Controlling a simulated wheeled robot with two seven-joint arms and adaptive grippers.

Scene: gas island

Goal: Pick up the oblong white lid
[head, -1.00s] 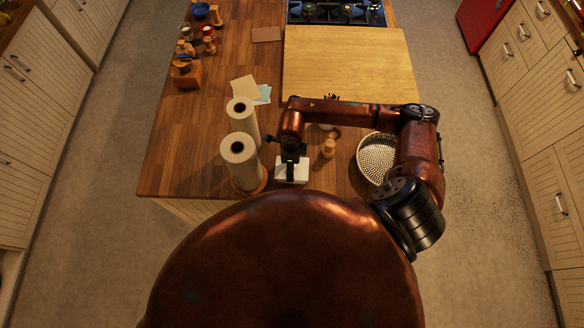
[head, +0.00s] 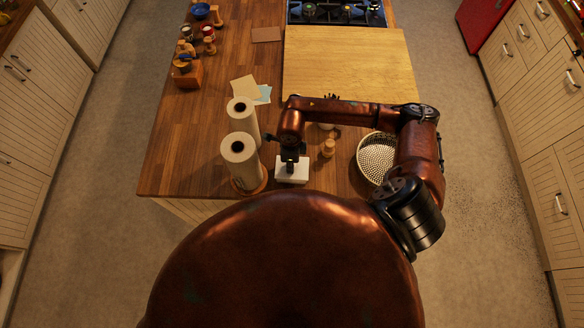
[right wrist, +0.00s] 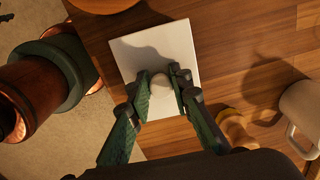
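The oblong white lid (right wrist: 185,45) lies flat on the wooden counter at its near edge, with a round pale knob (right wrist: 160,81) on top. It also shows in the head view (head: 292,174), partly under my right gripper. My right gripper (head: 290,164) reaches over the lid; in the right wrist view its two green-and-grey fingers (right wrist: 161,82) stand on either side of the knob, with narrow gaps between them and it. The fingers look open around the knob. My left gripper is not seen in either view.
Two paper towel rolls (head: 240,158) stand just left of the lid. A small wooden shaker (head: 328,148) and a round woven basket (head: 375,158) are to the right. A light mug (right wrist: 301,110) stands right of the lid in the wrist view. A cutting board (head: 345,62) lies farther back.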

